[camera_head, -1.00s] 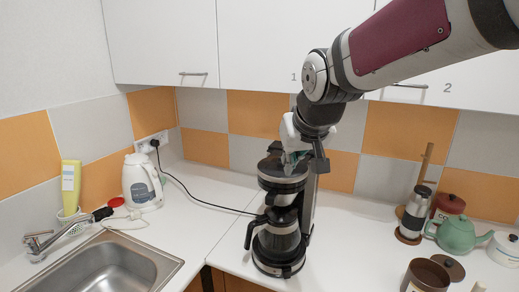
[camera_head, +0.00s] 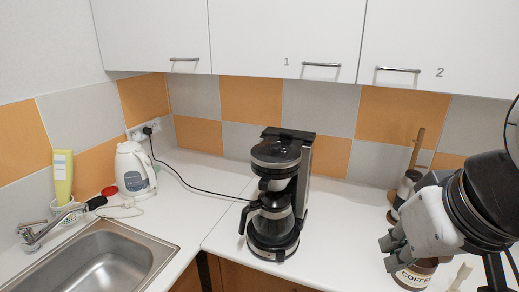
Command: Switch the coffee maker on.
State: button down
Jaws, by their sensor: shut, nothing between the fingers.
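The coffee maker (camera_head: 305,185) stands upright on the white counter in the middle of the view, with its glass jug (camera_head: 270,222) seated in its lower part. Its top (camera_head: 277,152) looks closed from here. I cannot make out a switch or a lit lamp on it. My gripper (camera_head: 388,252) is at the right, well apart from the coffee maker, in front of the coffee jar. Its fingers are shut and hold nothing.
A brown jar labelled COFFEE (camera_head: 415,277) stands close by my gripper, partly hidden. A white kettle (camera_head: 134,170) and the steel sink (camera_head: 105,262) are at the left. A black cable (camera_head: 190,185) crosses the counter. Counter between coffee maker and gripper is clear.

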aim_at(281, 257)
jog(key=u, duration=0.3)
jog(key=i+j+z, duration=0.1)
jog(key=k+j, duration=0.35)
jog(key=j, duration=0.15)
jog(key=k+j+u, duration=0.15)
jog(key=k+j, duration=0.2)
jog(key=j, duration=0.15)
